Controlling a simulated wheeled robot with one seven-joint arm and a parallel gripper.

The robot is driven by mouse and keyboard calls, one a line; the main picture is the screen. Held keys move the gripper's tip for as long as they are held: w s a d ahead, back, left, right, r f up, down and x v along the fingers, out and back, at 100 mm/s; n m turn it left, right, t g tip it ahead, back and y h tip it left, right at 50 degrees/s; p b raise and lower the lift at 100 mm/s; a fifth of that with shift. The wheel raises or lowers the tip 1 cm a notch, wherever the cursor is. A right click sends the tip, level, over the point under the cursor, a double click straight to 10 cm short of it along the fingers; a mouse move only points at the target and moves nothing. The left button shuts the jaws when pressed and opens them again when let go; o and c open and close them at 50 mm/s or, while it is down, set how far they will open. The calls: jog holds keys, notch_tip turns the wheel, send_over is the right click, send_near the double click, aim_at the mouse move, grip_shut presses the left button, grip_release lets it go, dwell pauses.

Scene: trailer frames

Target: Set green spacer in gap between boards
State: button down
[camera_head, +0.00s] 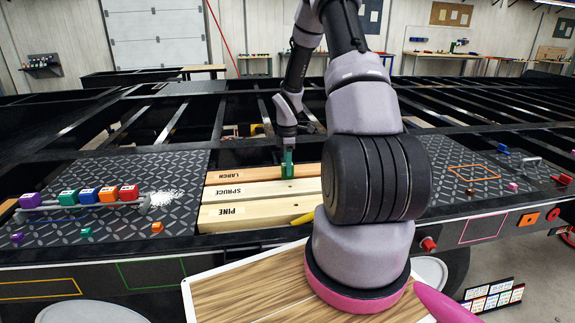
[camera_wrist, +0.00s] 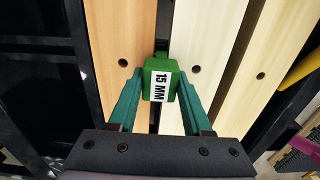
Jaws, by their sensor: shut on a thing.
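My gripper (camera_wrist: 160,85) is shut on the green spacer (camera_wrist: 161,79), with a teal finger on each side and its "15 MM" label facing the wrist camera. In the head view my gripper (camera_head: 287,163) is low over the boards. The spacer is in line with the dark gap (camera_wrist: 154,115) between the larch board (camera_wrist: 115,60) and the spruce board (camera_wrist: 195,40). I cannot tell whether its lower end is inside the gap. The larch board (camera_head: 240,178), spruce board (camera_head: 235,193) and pine board (camera_head: 250,213) lie side by side.
A rack of coloured labelled blocks (camera_head: 88,197) stands on the dark plate at left. Small coloured pieces lie near its front edge. The right plate (camera_head: 480,185) holds an orange outline and loose parts. A yellow object (camera_head: 303,218) lies by the pine board. Open black trailer frames extend behind.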

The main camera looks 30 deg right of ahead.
jog(key=shift+f, duration=1.1)
jog(key=shift+c, duration=1.3)
grip_release()
notch_tip(320, 180, up, 11)
jog(key=shift+f, duration=0.1)
